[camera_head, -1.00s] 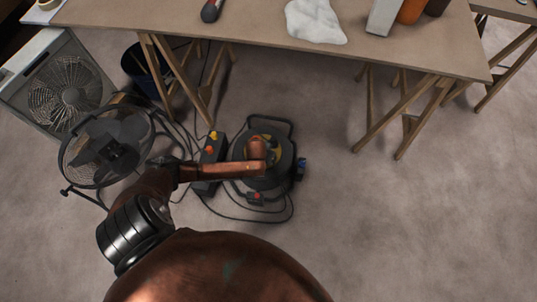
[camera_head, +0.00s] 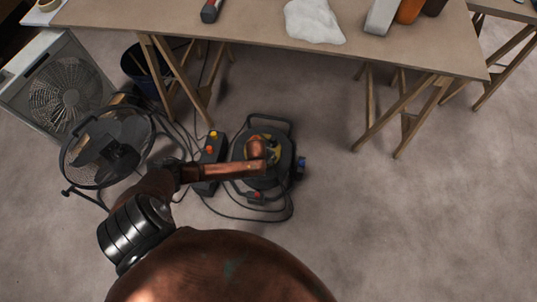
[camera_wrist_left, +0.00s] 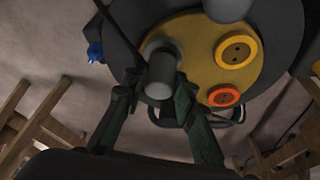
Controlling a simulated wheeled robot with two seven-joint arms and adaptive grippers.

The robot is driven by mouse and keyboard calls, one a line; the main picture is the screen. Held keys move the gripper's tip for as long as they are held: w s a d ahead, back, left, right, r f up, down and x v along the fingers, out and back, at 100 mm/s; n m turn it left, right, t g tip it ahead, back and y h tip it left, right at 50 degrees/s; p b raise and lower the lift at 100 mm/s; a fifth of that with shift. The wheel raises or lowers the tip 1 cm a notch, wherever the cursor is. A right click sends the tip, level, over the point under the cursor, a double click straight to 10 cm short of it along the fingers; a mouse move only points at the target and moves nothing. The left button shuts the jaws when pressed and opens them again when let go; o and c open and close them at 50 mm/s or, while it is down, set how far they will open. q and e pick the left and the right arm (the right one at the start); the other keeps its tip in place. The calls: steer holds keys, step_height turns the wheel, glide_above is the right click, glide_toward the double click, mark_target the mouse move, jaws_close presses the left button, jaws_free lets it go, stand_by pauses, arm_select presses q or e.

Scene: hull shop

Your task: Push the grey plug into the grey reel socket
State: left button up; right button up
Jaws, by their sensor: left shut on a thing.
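The cable reel (camera_head: 285,140) stands on the floor in the head view, with my left wrist over its face. In the left wrist view its yellow face (camera_wrist_left: 203,62) fills the top. My left gripper (camera_wrist_left: 161,92) is shut on the grey plug (camera_wrist_left: 161,75), a pale grey cylinder. The plug points at the face. Behind its far end is a dark grey ring (camera_wrist_left: 153,42), apparently the grey socket, mostly covered by the plug. I cannot tell whether plug and socket touch. In the head view my left fingers and the plug are hidden. My right gripper is not in view.
A yellow socket (camera_wrist_left: 236,51) and an orange socket (camera_wrist_left: 223,96) sit beside the plug. A blue part (camera_wrist_left: 95,51) is at the reel's edge. A power box (camera_head: 210,155), loose cables and a fan (camera_head: 105,147) are left of the reel. A trestle table (camera_head: 260,25) stands behind.

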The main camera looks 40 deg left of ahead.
arm_select(q)
steer(key=shift+f+b, duration=0.3)
steer(key=shift+f, duration=0.35)
stand_by(0.4)
steer(key=o, duration=1.1)
steer(key=shift+o, duration=0.2)
steer(key=shift+r, duration=0.1)
steer(key=v, duration=1.1)
steer(key=shift+s+r, duration=0.15)
steer(key=shift+r, duration=0.25)
